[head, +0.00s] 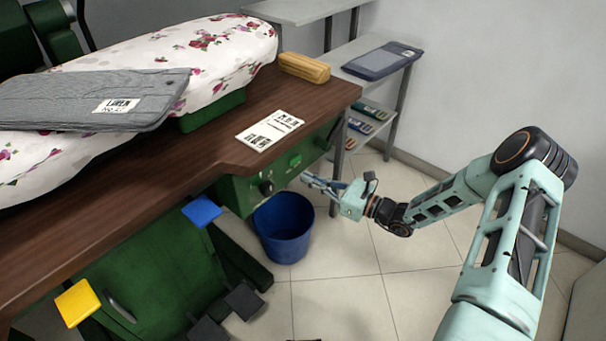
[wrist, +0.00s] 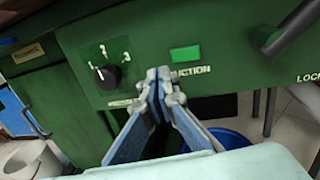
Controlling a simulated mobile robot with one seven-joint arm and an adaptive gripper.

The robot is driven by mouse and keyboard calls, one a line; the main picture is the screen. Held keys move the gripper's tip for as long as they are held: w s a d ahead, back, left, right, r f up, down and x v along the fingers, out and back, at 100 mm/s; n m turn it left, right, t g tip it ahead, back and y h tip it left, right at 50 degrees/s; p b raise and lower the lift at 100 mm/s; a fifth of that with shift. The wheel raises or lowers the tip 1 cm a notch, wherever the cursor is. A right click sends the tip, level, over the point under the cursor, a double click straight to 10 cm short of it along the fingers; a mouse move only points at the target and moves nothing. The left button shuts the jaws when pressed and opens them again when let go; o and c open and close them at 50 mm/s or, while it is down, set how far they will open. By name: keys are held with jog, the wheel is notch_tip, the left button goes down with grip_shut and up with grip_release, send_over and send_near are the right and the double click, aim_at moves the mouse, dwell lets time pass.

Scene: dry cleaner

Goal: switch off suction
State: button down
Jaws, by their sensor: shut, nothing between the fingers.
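The suction switch (head: 295,160) is a small bright green rectangle on the green front panel (head: 238,190) under the table edge. In the wrist view the switch (wrist: 185,54) sits above a label whose readable part is "UCTION"; my fingertips cover the start of it. My gripper (head: 306,178) is shut and empty, with its tips in front of the panel. In the wrist view the gripper tips (wrist: 160,75) are just below and left of the switch. I cannot tell whether they touch the panel.
A dark knob (wrist: 105,73) marked 1, 2, 3 is left of the switch. A dark lever (wrist: 292,28) is at upper right, near a "LOCK" label. A blue bucket (head: 284,228) stands below. The tiled floor (head: 350,290) in front is clear.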

jog(key=s+d+p, duration=0.1)
jog(key=s+d, duration=0.5)
jog(key=shift+s+d+p, duration=0.15)
jog(key=shift+s+p, duration=0.05)
jog(key=shift+p, duration=0.1)
